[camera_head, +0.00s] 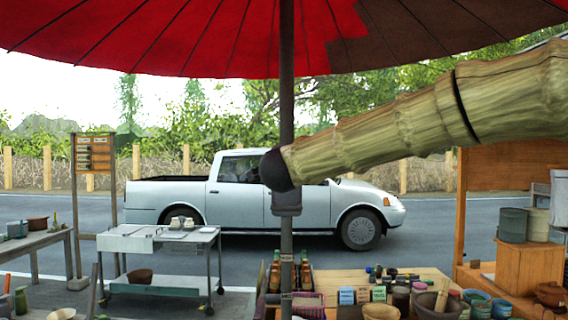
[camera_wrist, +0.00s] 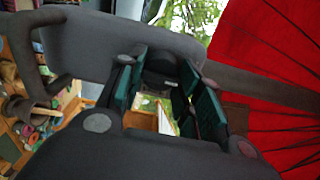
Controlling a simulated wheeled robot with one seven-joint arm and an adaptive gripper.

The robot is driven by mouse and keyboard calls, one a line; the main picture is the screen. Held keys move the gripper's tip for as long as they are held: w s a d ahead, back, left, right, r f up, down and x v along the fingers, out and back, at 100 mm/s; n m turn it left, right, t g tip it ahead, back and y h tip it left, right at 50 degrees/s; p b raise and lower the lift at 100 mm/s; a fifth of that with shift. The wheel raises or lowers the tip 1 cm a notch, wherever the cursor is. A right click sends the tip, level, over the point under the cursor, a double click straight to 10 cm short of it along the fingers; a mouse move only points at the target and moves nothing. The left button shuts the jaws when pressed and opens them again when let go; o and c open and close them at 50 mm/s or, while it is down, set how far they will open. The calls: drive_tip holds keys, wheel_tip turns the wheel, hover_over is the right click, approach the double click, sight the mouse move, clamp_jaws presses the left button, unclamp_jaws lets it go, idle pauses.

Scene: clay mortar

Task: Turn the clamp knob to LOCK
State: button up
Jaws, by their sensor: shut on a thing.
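The brown pole (camera_head: 287,110) of the red umbrella stands upright in the middle of the head view. A grey clamp collar (camera_head: 287,203) sits on it. A dark rounded end lies against the pole just above the collar; it hides part of it. In the wrist view my gripper (camera_wrist: 165,72) has its two teal-padded fingers closed on a dark piece (camera_wrist: 160,62), which seems to be the clamp knob. A grey body (camera_wrist: 85,45) lies behind the fingers, and the pole (camera_wrist: 250,88) runs off to the right. I cannot read any LOCK mark or the knob's angle.
The red canopy (camera_head: 180,40) spreads overhead. A wooden table (camera_head: 340,284) with bottles, pots and small cards is below the collar. A metal cart (camera_head: 165,243) stands left, and a wooden stand (camera_head: 530,265) with pots right. A silver pickup (camera_head: 245,195) is on the road behind.

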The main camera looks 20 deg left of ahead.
drive_tip(key=shift+n, duration=0.3)
drive_tip(key=o, duration=1)
drive_tip(key=shift+o, duration=0.2)
drive_tip(key=v, duration=1.2)
drive_tip(key=shift+f, duration=0.1)
